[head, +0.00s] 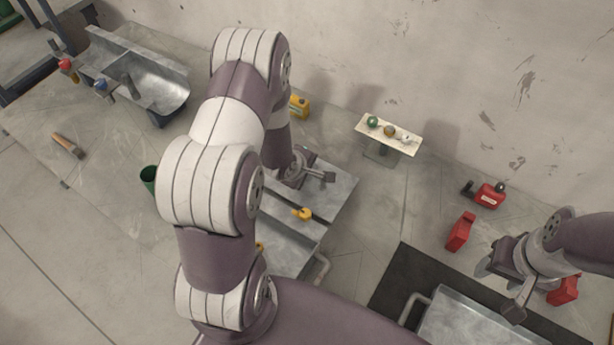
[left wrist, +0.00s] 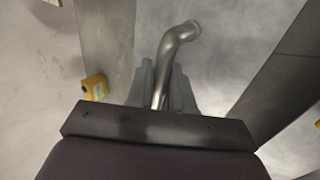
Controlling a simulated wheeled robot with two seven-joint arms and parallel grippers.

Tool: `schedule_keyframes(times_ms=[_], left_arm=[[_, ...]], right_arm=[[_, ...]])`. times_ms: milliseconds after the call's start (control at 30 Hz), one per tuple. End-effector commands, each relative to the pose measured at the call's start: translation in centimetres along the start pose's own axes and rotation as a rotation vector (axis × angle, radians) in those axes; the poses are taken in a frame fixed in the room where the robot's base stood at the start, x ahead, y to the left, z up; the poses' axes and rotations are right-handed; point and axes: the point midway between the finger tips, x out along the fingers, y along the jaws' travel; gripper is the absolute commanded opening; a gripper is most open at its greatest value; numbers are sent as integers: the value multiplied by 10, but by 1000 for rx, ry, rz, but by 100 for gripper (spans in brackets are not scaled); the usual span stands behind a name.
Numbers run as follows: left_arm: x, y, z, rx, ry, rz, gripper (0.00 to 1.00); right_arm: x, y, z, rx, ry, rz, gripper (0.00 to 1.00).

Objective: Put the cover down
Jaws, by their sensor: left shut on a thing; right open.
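My left gripper (head: 318,178) is over the grey metal panel (head: 340,197) in the middle of the head view. In the left wrist view it is shut on a bent metal handle (left wrist: 178,45) above a pale metal surface (left wrist: 225,60), which looks like the cover. My arm hides much of this, so I cannot tell whether the cover touches what lies below. A second grey metal sheet (head: 470,322) with a tube handle lies at the bottom right. My right gripper (head: 500,285) is open and empty above that sheet's far side.
A dark mat (head: 395,283) surrounds the second sheet. A small stand (head: 390,134) with coloured balls is at the wall. A yellow can (head: 299,106) stands behind my left arm. A metal trough (head: 150,85) and a hammer (head: 68,145) are left.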

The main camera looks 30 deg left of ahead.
Motion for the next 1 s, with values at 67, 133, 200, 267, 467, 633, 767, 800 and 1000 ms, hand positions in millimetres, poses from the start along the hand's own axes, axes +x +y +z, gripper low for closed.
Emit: schedule_keyframes(times_ms=[67,133,200,267,467,633,767,800,1000], left_arm=[[2,-4,-6,0,0,1,0],[10,-10,-7,1,-1,0,0],[22,-18,-6,0,-1,-1,0],[29,-23,-6,1,-2,0,0],[36,-26,-7,1,0,3,0],[37,-28,-7,1,0,2,0],[37,-28,-6,1,0,0,47],[37,-28,-6,1,0,0,47],[36,-27,-6,1,0,1,47]], right_arm=[[-2,0,0,0,0,0,54],[-3,0,0,0,0,0,54],[-4,0,0,0,0,0,54],[-5,0,0,0,0,0,54],[-5,0,0,0,0,0,54],[-3,0,0,0,0,0,54],[-4,0,0,0,0,0,54],[-4,0,0,0,0,0,54],[-5,0,0,0,0,0,54]])
